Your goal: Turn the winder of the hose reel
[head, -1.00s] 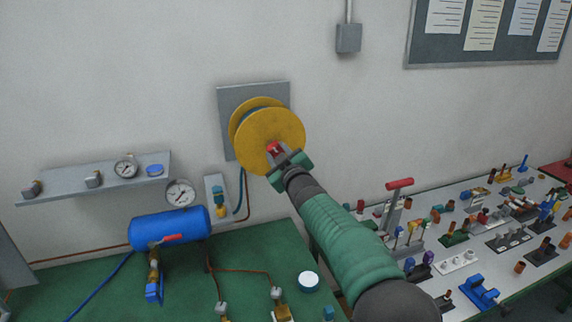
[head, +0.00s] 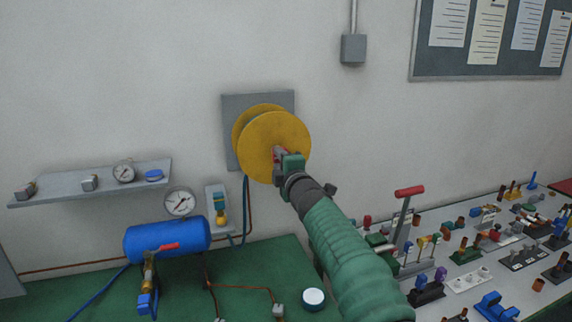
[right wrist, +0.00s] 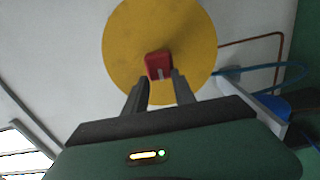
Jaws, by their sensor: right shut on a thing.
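The hose reel (head: 286,130) is a yellow double disc on a grey wall plate (head: 229,110). Its red winder (head: 277,153) sits low on the front disc and is partly hidden by my gripper. In the right wrist view the winder (right wrist: 159,66) is a red block in front of the yellow disc (right wrist: 190,35). My right gripper (head: 283,160) reaches up to the winder from the lower right. In the right wrist view the two dark fingers of my right gripper (right wrist: 160,82) are on either side of the winder, shut on it. My left gripper is not in view.
A blue tank (head: 167,240) stands on the green bench at the left, below a grey shelf (head: 92,184) with a gauge. A white table (head: 465,297) crowded with small fittings and a red-handled lever (head: 409,192) stands at the right. The wall around the reel is mostly clear.

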